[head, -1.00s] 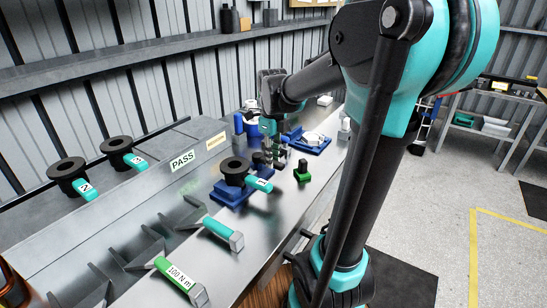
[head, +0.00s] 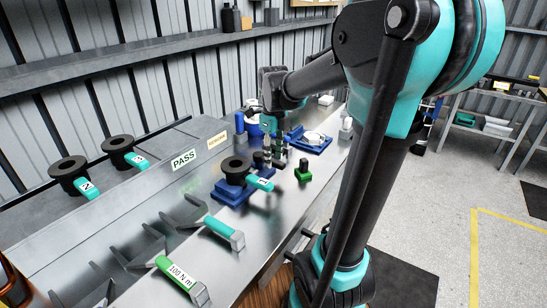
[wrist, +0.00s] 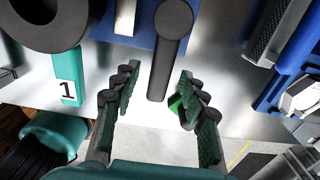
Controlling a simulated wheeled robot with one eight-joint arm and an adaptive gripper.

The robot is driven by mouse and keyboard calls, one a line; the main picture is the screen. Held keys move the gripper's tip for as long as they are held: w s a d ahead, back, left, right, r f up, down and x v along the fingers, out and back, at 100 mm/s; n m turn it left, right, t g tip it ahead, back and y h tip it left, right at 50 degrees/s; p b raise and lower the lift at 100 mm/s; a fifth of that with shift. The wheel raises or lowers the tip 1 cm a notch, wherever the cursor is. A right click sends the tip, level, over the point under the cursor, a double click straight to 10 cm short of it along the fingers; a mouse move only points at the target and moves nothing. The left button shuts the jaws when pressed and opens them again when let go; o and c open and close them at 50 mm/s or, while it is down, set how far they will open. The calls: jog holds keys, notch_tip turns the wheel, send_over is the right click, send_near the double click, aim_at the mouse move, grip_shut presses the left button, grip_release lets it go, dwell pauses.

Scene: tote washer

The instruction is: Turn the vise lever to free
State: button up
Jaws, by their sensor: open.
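The vise lever looks like a dark rod with a round knob (wrist: 173,20) in the wrist view. It stands out from a blue base (wrist: 140,30) and its lower end lies between my fingers, with a gap visible on both sides. My gripper (wrist: 155,80) is open and empty. In the head view my gripper (head: 276,160) hangs over the bench just right of the blue vise base (head: 232,194). A black round part with a teal handle marked 1 (head: 262,183) sits on that base; it also shows in the wrist view (wrist: 68,85). The lever is hard to make out in the head view.
A small green block (head: 303,170) stands right of my gripper. A blue fixture (head: 312,143) lies behind it. Teal and green-handled tools (head: 181,281) rest in the front rack. Parts marked 2 and 3 (head: 118,151) sit on the left ledge, near the PASS sign.

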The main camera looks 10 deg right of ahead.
aim_at(273, 160)
notch_tip(273, 160, up, 12)
jog(key=shift+f, duration=0.25)
dwell(0.4)
